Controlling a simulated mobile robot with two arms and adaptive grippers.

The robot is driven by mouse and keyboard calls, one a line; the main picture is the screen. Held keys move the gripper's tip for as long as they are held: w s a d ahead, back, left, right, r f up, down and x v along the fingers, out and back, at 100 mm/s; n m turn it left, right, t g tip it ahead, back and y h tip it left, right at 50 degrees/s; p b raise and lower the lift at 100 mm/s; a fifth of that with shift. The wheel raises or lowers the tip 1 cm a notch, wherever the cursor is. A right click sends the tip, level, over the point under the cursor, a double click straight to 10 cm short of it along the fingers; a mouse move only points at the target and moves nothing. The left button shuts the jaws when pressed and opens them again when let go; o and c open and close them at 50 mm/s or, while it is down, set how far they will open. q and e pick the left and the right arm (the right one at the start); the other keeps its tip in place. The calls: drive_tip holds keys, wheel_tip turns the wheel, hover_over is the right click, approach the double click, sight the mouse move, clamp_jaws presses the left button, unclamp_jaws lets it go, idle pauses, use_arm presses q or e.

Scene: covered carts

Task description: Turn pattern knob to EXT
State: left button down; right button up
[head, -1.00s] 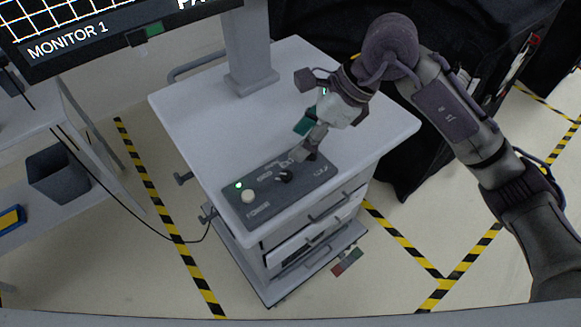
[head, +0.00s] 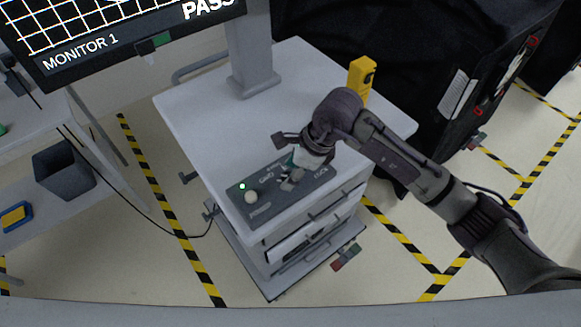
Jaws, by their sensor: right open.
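The dark control panel (head: 284,206) lies on the near part of the white cart's top. It carries a lit green lamp (head: 242,186), a pale round button (head: 251,197) and white lettering too small to read surely. My right gripper (head: 290,181) is open, low over the panel's middle, where the pattern knob stands. The fingers cover most of the knob, so its pointer and any contact cannot be made out. My left gripper is out of view.
The white cart (head: 205,112) has a post holding a monitor (head: 120,40) that reads PASS. A yellow device (head: 361,80) stands at the cart's back right, close behind my right arm. Black covered carts stand behind. A bin (head: 63,170) is at left.

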drive_tip(key=shift+a+f, duration=0.1)
drive_tip(key=shift+f, duration=0.2)
clamp_jaws()
